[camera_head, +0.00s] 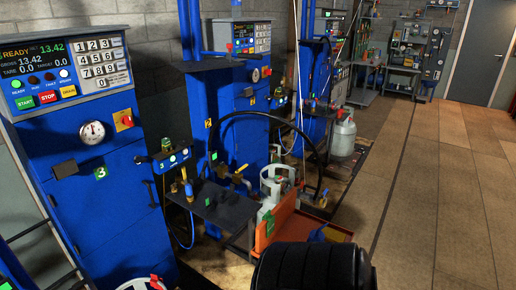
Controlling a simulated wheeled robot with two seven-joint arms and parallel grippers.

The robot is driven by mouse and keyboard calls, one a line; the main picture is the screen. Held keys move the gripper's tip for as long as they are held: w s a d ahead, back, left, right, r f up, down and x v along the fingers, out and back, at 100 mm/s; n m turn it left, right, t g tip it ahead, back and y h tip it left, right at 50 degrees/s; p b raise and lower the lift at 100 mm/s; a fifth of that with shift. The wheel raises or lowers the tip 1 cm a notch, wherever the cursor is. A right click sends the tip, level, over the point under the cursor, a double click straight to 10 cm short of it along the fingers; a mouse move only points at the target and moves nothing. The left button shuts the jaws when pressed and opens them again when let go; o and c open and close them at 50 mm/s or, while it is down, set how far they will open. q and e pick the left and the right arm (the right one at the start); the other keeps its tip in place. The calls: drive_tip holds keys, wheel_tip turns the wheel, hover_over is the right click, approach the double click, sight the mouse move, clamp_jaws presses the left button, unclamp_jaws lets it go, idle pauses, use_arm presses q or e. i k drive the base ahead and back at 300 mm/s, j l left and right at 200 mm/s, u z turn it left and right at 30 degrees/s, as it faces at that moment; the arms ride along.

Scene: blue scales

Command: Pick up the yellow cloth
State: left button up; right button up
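I cannot make out a yellow cloth for certain. A small yellowish and dark blue patch (328,233) shows at the right end of an orange open-topped container (273,232), just behind a black ribbed rounded shape at the bottom edge. It is too small and partly hidden to tell whether it is cloth. Neither of my grippers can be made out in the head view.
Blue scale cabinets (105,180) with displays and buttons line the left wall. A dark shelf (218,205) juts from one. Grey gas cylinders (344,137) stand beside the scales. The black ribbed shape (314,267) blocks the lower middle. Open tiled floor (440,190) lies right.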

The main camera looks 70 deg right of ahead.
sight(331, 235)
drive_tip(key=z, duration=2.95)
drive_tip(key=u, duration=0.75)
drive_tip(key=i+l+u, duration=0.2)
drive_tip(key=l+u, duration=0.2)
drive_tip(key=i+l+u, duration=0.1)
drive_tip(key=l+u, duration=0.7)
drive_tip(key=l, duration=0.25)
drive_tip(key=l+u, duration=0.4)
drive_tip(key=l, duration=0.15)
